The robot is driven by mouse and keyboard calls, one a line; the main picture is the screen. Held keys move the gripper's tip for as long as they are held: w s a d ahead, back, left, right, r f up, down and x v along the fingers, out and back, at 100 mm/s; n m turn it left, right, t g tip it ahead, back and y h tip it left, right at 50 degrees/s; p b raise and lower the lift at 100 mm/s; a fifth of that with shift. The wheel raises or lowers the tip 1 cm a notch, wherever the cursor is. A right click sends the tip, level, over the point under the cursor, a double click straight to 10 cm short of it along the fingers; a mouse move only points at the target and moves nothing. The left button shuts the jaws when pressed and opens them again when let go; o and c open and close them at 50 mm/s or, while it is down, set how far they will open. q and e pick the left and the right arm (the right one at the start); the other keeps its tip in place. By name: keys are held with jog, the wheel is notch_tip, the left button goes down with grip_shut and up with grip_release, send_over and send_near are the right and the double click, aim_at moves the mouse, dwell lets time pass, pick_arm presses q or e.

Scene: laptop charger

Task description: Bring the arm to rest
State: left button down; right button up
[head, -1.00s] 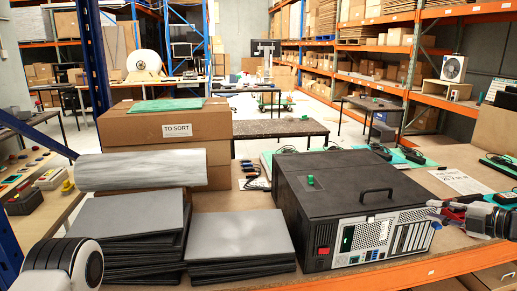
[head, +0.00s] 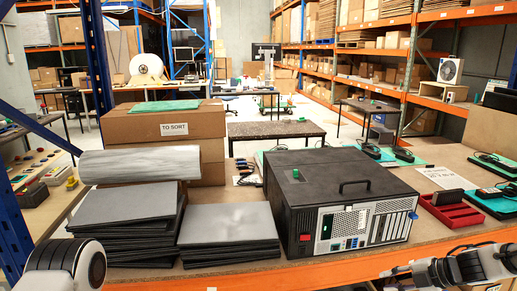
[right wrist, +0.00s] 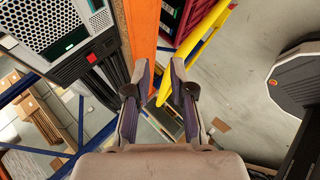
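My right gripper (head: 388,272) is low at the right in the head view, in front of the table's orange front edge and below the black computer case (head: 345,200). In the right wrist view the two fingers of this gripper (right wrist: 157,88) stand apart with nothing held between them. The orange edge and the floor show beyond them. The computer case also shows in the right wrist view (right wrist: 75,60), at the upper left and apart from the fingers. Part of my left arm is at the lower left of the head view; its gripper is out of view.
A red tray (head: 450,218) with a dark block in it lies right of the case. Green mats with chargers (head: 495,200) lie farther right. Stacks of grey laptops (head: 228,225) stand left of the case. A yellow bar (right wrist: 195,50) is near the right fingers.

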jog(key=s+a+f+m+g, duration=0.6)
jog(key=s+a+f+m, duration=0.2)
jog(key=s+a+f, duration=0.9)
jog(key=s+a+f+m+g+h, duration=0.1)
jog(key=s+a+f+m, duration=0.15)
jog(key=s, duration=0.25)
jog(key=s+a+f+m+h, duration=0.1)
jog(key=s+f+m, duration=0.2)
jog(key=s+m, duration=0.15)
jog(key=s+d+m+h, duration=0.4)
jog(key=s+d+m, duration=0.2)
jog(key=m, duration=0.2)
jog(key=shift+d+h, duration=0.4)
